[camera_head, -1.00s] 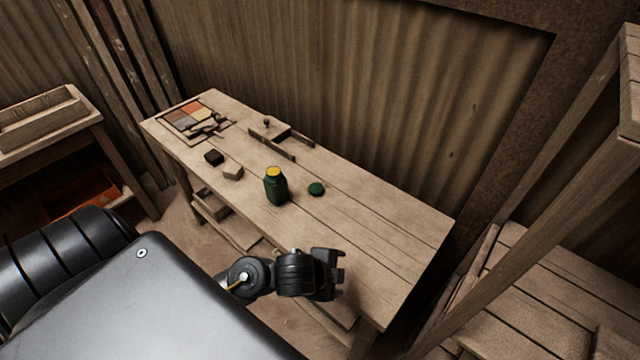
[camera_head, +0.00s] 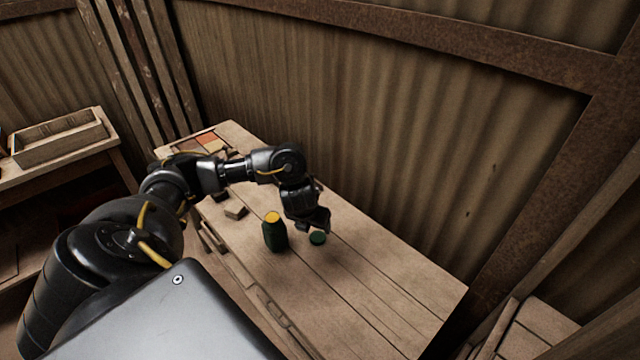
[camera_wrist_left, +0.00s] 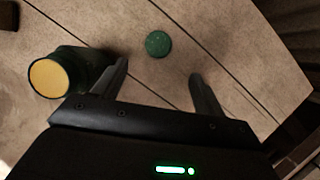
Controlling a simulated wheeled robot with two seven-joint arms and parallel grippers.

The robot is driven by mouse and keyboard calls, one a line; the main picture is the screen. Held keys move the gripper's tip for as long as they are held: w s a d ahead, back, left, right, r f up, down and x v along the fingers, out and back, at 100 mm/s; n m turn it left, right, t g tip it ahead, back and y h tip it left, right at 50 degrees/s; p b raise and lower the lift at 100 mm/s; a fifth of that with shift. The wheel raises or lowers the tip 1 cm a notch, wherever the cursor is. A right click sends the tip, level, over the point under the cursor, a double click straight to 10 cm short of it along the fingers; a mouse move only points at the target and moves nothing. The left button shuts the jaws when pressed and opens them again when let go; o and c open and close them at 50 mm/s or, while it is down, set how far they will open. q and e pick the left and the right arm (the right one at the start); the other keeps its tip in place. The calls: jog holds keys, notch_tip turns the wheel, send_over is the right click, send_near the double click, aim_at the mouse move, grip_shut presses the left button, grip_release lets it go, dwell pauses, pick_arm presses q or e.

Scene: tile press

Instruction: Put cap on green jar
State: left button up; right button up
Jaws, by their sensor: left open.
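The green jar (camera_head: 275,236) stands upright on the wooden table, with a yellow top surface showing at its mouth. It also shows at the left in the left wrist view (camera_wrist_left: 84,68). The round green cap (camera_head: 317,239) lies flat on the table to the right of the jar. In the left wrist view the cap (camera_wrist_left: 158,43) is beyond the fingertips, between their lines. My left gripper (camera_head: 313,226) is open and empty, pointing down just above the cap, with the jar beside it. My right gripper is not in view.
The wooden table (camera_head: 375,282) is clear to the right of the cap. A small wooden block (camera_head: 236,212) lies left of the jar. Coloured tiles (camera_head: 208,141) lie at the table's far left end, partly behind my arm. A corrugated wall stands behind the table.

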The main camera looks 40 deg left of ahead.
pick_arm(q)
jog(key=b, duration=0.3)
send_over(317, 237)
jog(key=s+d, duration=0.2)
jog(key=f, duration=0.5)
jog(key=shift+s+a, duration=0.1)
jog(key=shift+a, duration=0.1)
jog(key=shift+a+f, duration=0.1)
jog(key=shift+f, duration=0.05)
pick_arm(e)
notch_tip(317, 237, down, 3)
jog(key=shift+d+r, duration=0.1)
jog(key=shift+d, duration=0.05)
pick_arm(q)
jog(key=x, duration=0.5)
jog(key=shift+a+f, duration=0.15)
jog(key=shift+a, duration=0.1)
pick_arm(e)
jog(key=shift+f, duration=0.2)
pick_arm(q)
jog(key=shift+c, duration=0.2)
jog(key=c, duration=1)
